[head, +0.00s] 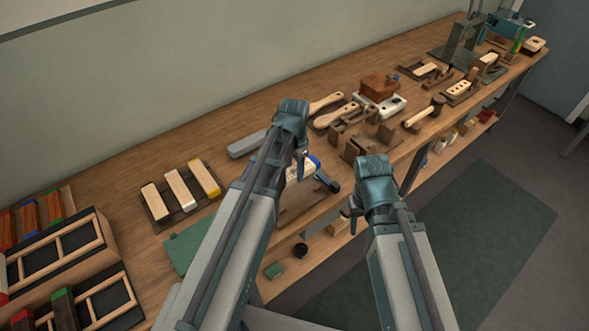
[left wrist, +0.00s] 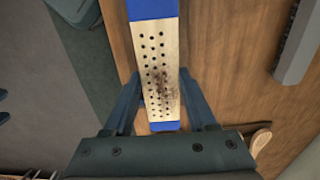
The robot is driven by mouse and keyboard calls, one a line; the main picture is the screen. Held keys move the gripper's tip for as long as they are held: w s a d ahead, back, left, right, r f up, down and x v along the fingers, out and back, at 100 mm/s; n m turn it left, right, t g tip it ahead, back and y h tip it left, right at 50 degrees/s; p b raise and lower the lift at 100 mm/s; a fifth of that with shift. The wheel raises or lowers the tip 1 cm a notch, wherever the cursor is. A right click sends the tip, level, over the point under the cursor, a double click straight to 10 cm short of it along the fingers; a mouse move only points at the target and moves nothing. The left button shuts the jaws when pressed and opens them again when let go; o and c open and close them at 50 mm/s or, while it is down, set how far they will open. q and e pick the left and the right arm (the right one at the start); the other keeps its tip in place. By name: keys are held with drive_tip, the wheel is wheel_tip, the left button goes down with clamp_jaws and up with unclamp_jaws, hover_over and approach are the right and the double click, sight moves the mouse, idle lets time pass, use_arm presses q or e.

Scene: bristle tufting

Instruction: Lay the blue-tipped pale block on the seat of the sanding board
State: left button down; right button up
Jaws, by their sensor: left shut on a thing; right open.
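The blue-tipped pale block (left wrist: 160,70) is between the fingers of my left gripper (left wrist: 160,105) in the left wrist view. Its pale face has rows of holes and a dark bristly patch, with blue at both ends. In the head view, its blue tip (head: 314,161) shows beside my left gripper (head: 312,172), over the front of the bench. My right gripper (head: 352,212) is open and empty near the bench's front edge. A green flat board (head: 186,250) lies left of the block, partly behind my left arm; I cannot tell whether it is the sanding board.
A tray (head: 160,224) of pale blocks stands on the bench at left, with framed racks (head: 62,258) further left. A grey bar (head: 247,145) lies behind my left gripper. Wooden handles (head: 337,116) and fixtures (head: 360,148) crowd the right. Bare wood (head: 130,195) shows at left.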

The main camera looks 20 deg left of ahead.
use_arm(q)
drive_tip(key=b, duration=0.4)
hover_over(294, 194)
drive_tip(key=shift+f, duration=2.3)
drive_tip(key=shift+f, duration=0.1)
drive_tip(key=shift+f+b, duration=1.95)
drive_tip(key=shift+b, duration=0.2)
drive_tip(key=shift+f+b, duration=0.4)
unclamp_jaws()
drive_tip(key=shift+r, duration=0.15)
drive_tip(key=shift+r+p, duration=3.95)
drive_tip(key=shift+p, duration=0.15)
